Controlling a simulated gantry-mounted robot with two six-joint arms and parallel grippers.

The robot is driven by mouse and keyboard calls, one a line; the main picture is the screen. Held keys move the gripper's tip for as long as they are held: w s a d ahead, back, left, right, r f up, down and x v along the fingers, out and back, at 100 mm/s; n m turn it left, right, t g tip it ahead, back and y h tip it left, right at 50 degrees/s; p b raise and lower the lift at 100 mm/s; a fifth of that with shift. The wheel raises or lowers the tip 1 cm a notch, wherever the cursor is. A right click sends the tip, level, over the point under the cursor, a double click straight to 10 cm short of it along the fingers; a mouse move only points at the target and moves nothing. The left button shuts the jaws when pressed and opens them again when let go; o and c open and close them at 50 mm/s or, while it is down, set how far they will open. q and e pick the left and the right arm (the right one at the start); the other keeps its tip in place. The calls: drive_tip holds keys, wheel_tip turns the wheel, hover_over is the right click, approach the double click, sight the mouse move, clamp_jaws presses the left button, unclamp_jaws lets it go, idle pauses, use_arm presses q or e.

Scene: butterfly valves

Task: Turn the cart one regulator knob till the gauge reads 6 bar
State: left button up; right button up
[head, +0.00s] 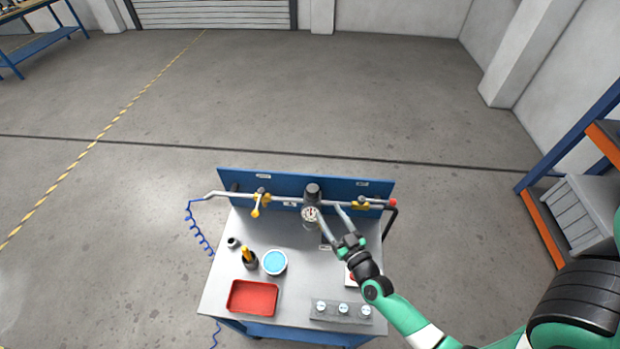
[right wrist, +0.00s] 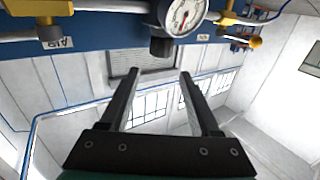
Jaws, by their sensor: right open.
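The cart (head: 285,285) has a blue back panel with a grey pipe across it. On the pipe sits the regulator with a dark knob (head: 313,188) on top and a round white gauge (head: 309,213) in front. In the right wrist view the knob (right wrist: 161,46) and gauge (right wrist: 184,14) appear upside down. The gauge has a red needle; I cannot read its value surely. My right gripper (head: 328,213) is open and empty, just right of the gauge. In the right wrist view its fingertips (right wrist: 159,75) are apart, with the knob a little beyond them. My left gripper is not in view.
Yellow valve handles (head: 255,208) flank the regulator on the pipe. On the cart top are a red tray (head: 252,297), a blue-topped round container (head: 274,262), a dark cup with a yellow item and a block with small dials (head: 342,311). A shelf rack stands at right.

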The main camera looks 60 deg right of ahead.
sight(316, 193)
drive_tip(key=b+x, duration=0.2)
drive_tip(key=x, duration=0.9)
drive_tip(key=shift+w+d+f, duration=0.1)
drive_tip(key=shift+w+d, duration=0.05)
drive_tip(key=shift+w, duration=0.15)
